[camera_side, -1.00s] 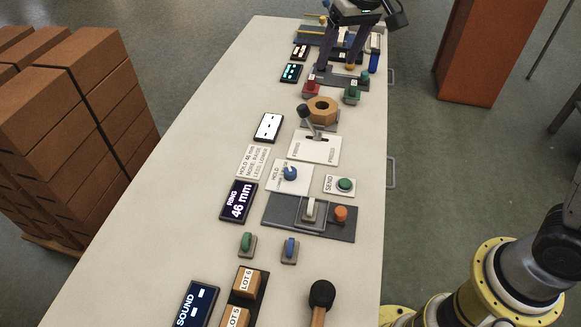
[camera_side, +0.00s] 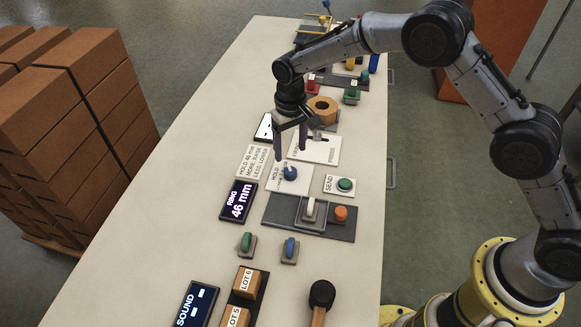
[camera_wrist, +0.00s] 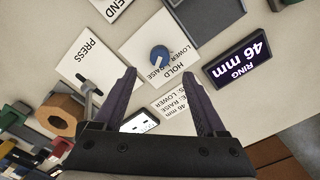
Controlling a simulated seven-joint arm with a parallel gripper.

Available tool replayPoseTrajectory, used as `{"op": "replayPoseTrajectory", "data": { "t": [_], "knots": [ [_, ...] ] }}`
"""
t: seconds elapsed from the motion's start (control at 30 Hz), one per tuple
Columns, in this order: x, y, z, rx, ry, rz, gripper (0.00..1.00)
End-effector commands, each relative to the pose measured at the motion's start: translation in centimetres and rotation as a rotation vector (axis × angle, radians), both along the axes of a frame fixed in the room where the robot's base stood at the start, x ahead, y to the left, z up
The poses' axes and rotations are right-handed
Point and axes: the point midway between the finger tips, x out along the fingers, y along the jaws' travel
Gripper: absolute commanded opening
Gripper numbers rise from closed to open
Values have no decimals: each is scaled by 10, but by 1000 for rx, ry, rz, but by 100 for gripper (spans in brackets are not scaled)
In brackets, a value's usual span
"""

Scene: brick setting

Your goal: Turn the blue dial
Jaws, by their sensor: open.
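The blue dial (camera_side: 290,173) sits on a white plate (camera_side: 272,180) labelled HOLD in the side view. It also shows in the wrist view (camera_wrist: 159,55), with a pale mark across its top, just beyond my fingertips. My gripper (camera_side: 289,150) is open and empty, pointing down above and slightly behind the dial, apart from it. In the wrist view my gripper (camera_wrist: 160,74) has its two dark fingers spread wide, with the HOLD lettering between them.
A screen (camera_side: 239,201) reads "RING 46 mm" left of the plate. The SEND button (camera_side: 345,184) is to the right. A lever plate (camera_side: 320,151) and wooden hex ring (camera_side: 322,107) stand behind. Another blue knob (camera_side: 290,248) is nearer the front. The table's left side is clear.

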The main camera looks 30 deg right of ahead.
Motion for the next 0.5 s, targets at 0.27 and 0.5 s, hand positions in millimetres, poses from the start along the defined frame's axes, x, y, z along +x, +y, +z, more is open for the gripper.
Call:
{"op": "replayPoseTrajectory", "data": {
  "t": [0.27,0.5],
  "knots": [
    [-1,-1,-53,-1,2,-1,74],
    [0,0,-76,0,-1,-1,74]
  ]
}}
